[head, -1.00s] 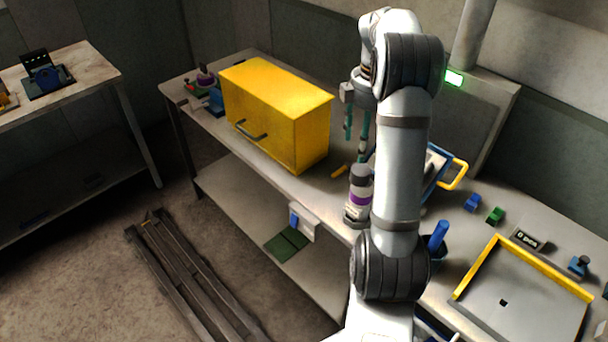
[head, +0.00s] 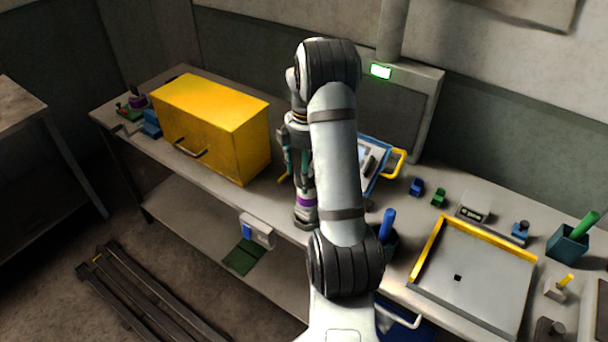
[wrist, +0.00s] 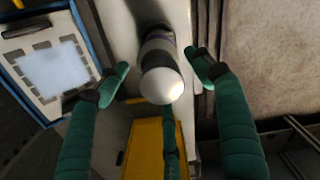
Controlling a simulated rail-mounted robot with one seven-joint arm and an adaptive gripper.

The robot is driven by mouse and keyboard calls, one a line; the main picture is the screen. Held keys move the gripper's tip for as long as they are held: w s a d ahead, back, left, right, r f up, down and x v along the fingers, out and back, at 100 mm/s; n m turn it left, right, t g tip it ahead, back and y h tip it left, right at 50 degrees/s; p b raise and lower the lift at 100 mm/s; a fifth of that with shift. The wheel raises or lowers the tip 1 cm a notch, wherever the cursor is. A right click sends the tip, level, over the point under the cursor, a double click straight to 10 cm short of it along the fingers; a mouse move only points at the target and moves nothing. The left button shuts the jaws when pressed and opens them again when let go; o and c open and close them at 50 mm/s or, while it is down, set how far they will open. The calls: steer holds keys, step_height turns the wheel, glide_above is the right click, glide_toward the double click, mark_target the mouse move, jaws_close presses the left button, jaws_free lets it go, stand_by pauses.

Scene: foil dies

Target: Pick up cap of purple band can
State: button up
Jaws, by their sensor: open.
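The purple band can (head: 306,201) stands upright near the front edge of the workbench, partly hidden by my arm in the head view. Its grey cap (wrist: 162,84) faces the wrist camera as a bright round top, with the can body behind it. My gripper (wrist: 159,72) is open, with green fingers on the left and right of the cap and a gap on each side. A third green finger-like part (wrist: 169,140) shows below the cap in the wrist view. In the head view my gripper (head: 297,170) is just above the can, mostly hidden by my arm.
A yellow cabinet (head: 215,125) stands left of the can on the bench. A blue-framed panel with a yellow handle (head: 397,165) is to the right behind my arm. A yellow-edged tray (head: 470,285), small blocks and a blue pen in a cup (head: 388,225) are further right.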

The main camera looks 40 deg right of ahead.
steer(key=shift+c, duration=0.4)
steer(key=c, duration=0.7)
steer(key=shift+c, duration=0.9)
steer(key=shift+r, duration=0.1)
